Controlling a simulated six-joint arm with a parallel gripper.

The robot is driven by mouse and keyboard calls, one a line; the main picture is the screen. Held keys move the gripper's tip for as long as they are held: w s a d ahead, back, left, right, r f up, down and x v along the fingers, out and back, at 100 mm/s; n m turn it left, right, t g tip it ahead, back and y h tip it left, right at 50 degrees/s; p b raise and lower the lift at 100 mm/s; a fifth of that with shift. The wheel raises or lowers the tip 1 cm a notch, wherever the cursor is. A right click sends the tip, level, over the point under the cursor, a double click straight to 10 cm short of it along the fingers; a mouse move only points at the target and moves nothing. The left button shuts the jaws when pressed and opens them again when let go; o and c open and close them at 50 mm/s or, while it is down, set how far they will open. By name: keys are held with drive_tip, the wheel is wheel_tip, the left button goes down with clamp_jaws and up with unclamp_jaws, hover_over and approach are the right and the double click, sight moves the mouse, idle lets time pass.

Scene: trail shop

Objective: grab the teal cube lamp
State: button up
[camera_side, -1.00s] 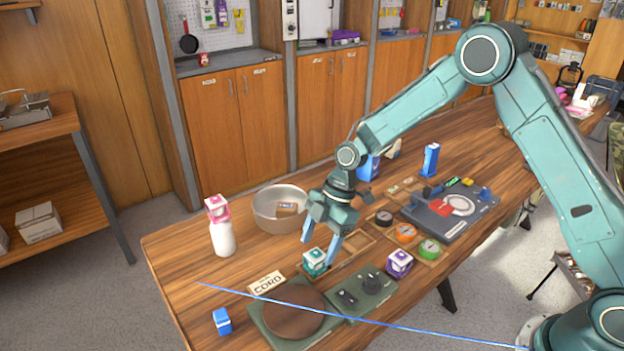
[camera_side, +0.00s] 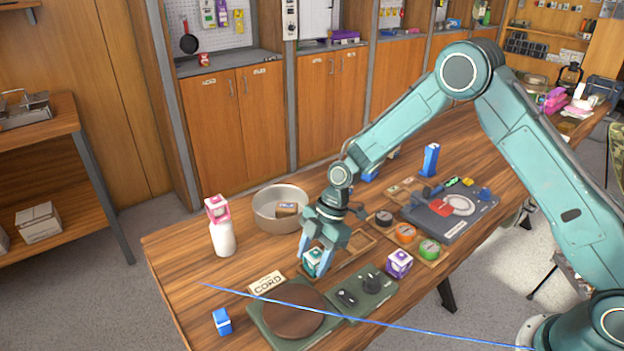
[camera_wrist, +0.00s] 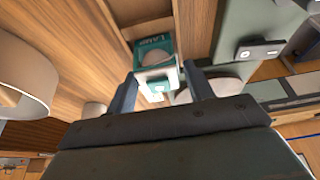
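The teal cube lamp (camera_side: 312,259) has white markings and sits at the near left end of the wooden compartment tray (camera_side: 350,256). In the wrist view the teal box (camera_wrist: 153,48) reads "LAMP" and lies just ahead of the fingers. My gripper (camera_side: 315,268) is low over the lamp, pointing down, with one finger on each side. In the wrist view the two dark fingers of my gripper (camera_wrist: 163,84) stand apart, with gaps showing between them and the box. Contact is not visible.
A purple cube box (camera_side: 399,264) is to the right. A green switch panel (camera_side: 378,290) and round brown turntable (camera_side: 294,311) lie in front. A metal bowl (camera_side: 263,208) and white bottle (camera_side: 223,240) stand to the left. A thin blue line crosses the foreground.

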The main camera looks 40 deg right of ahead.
sight(314, 254)
drive_tip(key=c, duration=0.8)
drive_tip(key=shift+o, duration=0.2)
drive_tip(key=shift+r, duration=0.2)
wheel_tip(314, 254, up, 20)
drive_tip(key=shift+f, duration=0.15)
idle(0.3)
